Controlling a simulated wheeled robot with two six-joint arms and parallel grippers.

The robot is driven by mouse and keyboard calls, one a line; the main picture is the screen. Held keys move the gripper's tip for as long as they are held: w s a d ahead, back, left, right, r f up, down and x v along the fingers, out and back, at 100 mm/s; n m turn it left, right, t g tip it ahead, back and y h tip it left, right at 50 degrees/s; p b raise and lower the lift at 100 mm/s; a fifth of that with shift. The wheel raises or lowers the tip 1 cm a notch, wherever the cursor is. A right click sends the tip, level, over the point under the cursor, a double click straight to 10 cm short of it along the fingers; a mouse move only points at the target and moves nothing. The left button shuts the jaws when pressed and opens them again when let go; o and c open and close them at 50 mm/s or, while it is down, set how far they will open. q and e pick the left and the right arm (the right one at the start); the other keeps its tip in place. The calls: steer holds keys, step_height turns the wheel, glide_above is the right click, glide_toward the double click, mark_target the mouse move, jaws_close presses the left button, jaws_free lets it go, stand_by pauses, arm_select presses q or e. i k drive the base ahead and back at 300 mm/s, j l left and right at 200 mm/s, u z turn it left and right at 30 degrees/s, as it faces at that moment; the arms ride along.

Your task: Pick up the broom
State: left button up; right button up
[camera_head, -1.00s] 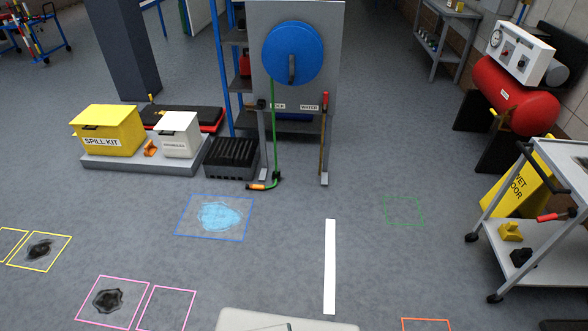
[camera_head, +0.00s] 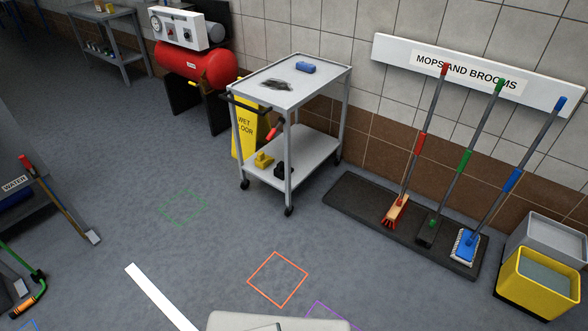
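A tool that looks like a broom (camera_head: 410,178) leans on the wall at the right, under a sign reading "MOPS AND BROOMS" (camera_head: 476,72). It has a grey pole with red grips and an orange-red flared head standing on a dark mat (camera_head: 352,200). To its right lean a green-gripped tool with a dark head (camera_head: 464,161) and a blue-gripped mop with a blue and white head (camera_head: 512,181). Neither of my grippers is in view.
A grey cart (camera_head: 289,84) stands left of the mat, before a yellow wet floor sign (camera_head: 240,143). A yellow bucket (camera_head: 542,285) stands at the right. A red tank (camera_head: 196,66) is at the back. The floor (camera_head: 225,235) in front is open, with painted squares.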

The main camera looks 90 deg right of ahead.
mark_target(396, 211)
steer(key=z, duration=3.8)
steer(key=i+j+u, duration=0.25)
steer(key=i, duration=2)
steer(key=l, duration=0.1)
